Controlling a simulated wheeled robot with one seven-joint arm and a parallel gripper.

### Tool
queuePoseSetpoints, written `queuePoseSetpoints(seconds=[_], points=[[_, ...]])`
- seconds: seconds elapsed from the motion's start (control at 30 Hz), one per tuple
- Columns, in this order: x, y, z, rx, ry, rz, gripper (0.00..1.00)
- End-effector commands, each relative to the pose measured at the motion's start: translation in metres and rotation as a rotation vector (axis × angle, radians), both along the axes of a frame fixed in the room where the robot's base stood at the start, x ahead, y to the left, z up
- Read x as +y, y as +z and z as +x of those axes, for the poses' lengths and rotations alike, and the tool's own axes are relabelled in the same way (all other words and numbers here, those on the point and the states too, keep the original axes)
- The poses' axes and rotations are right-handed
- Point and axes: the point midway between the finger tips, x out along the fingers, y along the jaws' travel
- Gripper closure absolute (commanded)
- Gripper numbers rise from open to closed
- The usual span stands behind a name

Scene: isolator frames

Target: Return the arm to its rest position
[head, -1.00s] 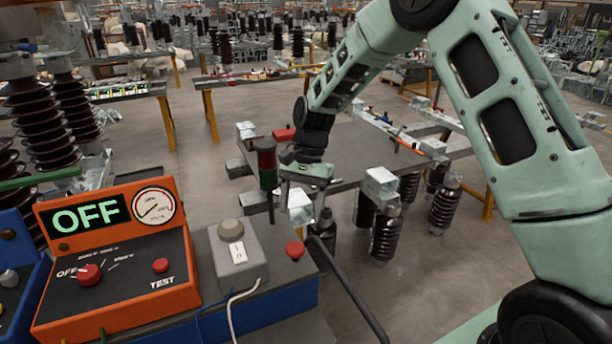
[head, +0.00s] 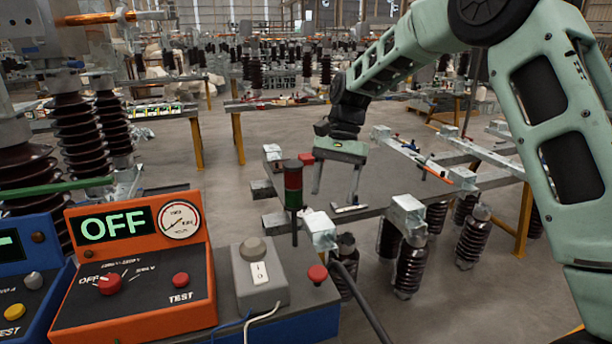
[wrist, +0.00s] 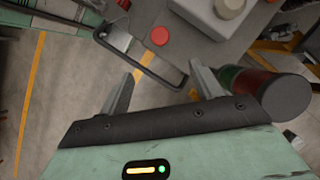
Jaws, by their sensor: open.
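My gripper (head: 337,193) hangs from my pale green arm (head: 400,52) in the head view, fingers pointing down and apart with nothing between them. It is above the grey table, to the right of the red and green signal column (head: 293,188). In the wrist view my gripper (wrist: 165,88) is also open and empty. The signal column (wrist: 265,88) lies just right of the right finger there. I cannot tell from these views how large the gap to it is.
An orange tester (head: 135,270) reading OFF and a grey switch box (head: 258,275) stand in front at left. A red button (head: 317,274) and a dark bent handle (head: 365,300) are beside them. Dark ribbed insulators (head: 411,265) stand under the isolator frame.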

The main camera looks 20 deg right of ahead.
Motion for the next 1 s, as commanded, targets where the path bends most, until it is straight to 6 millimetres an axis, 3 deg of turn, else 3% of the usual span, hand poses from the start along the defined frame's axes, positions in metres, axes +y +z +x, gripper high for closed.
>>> queuePoseSetpoints(seconds=[0.17,0.27,0.4,0.53,0.7,0.8,1.0], points=[[0.010,0.001,-0.007,-0.014,0.038,0.002,0.35],[0.038,0.002,-0.032,-0.058,0.158,0.010,0.35],[0.094,0.000,-0.102,-0.168,0.465,0.024,0.35],[0.127,-0.010,-0.182,-0.279,0.797,0.030,0.35],[0.133,-0.032,-0.270,-0.394,1.169,0.028,0.35],[0.127,-0.042,-0.302,-0.437,1.315,0.023,0.35],[0.120,-0.051,-0.325,-0.470,1.436,0.019,0.35]])
